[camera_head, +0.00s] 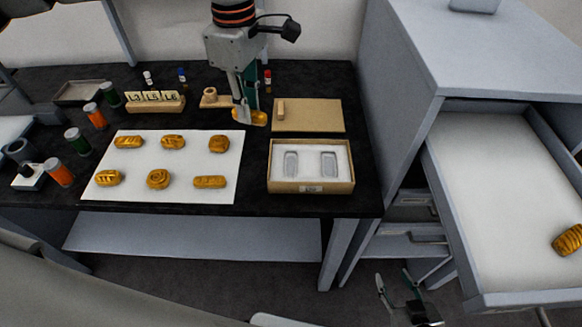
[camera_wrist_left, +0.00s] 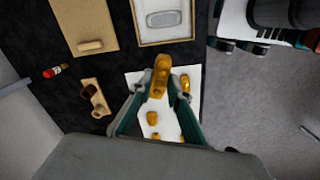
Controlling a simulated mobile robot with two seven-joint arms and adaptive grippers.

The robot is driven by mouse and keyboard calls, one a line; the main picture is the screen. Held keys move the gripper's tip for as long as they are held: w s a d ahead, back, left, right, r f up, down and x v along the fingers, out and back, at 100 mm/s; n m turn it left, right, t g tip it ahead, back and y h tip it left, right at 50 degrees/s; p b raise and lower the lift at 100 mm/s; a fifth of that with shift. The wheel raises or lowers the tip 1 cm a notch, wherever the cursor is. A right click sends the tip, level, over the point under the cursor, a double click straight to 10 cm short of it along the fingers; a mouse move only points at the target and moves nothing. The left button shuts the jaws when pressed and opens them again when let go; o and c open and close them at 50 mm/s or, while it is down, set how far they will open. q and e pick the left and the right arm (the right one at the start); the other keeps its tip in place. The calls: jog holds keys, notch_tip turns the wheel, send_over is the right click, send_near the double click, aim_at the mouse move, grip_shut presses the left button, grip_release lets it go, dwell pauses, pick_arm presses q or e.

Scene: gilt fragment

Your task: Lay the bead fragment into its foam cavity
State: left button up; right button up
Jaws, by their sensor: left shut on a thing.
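My left gripper (camera_head: 249,117) is shut on a gilt fragment (camera_head: 258,119), held at the back of the table beyond the white sheet. The held fragment also shows between the fingers in the left wrist view (camera_wrist_left: 159,75). I cannot tell whether its pattern is beaded. The open box (camera_head: 311,187) holds pale foam (camera_head: 306,159) with a left cavity (camera_head: 291,163) and a right cavity (camera_head: 328,163); both look empty. The box is in front and to the right of my left gripper. My right gripper (camera_head: 394,284) is low at the bottom, fingers apart and empty.
Several gilt fragments (camera_head: 158,179) lie on the white sheet (camera_head: 222,162). The box lid (camera_head: 325,116) lies behind the box. Jars (camera_head: 77,140) and a letter-block rack (camera_head: 155,103) stand left. An open drawer (camera_head: 492,175) at right holds another gilt fragment (camera_head: 568,240).

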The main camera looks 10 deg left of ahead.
pick_arm(q)
jog(key=d+r+n+b, duration=0.2)
jog(key=d+r+n, duration=0.15)
jog(key=n, duration=0.55)
notch_tip(320, 180, up, 4)
jog(key=n+b, duration=0.2)
jog(key=n, duration=1.1)
send_over(290, 166)
notch_tip(290, 166, down, 16)
jog(key=shift+r+b, duration=0.2)
jog(key=shift+b, duration=0.45)
notch_tip(290, 166, down, 4)
jog(key=shift+f, duration=0.1)
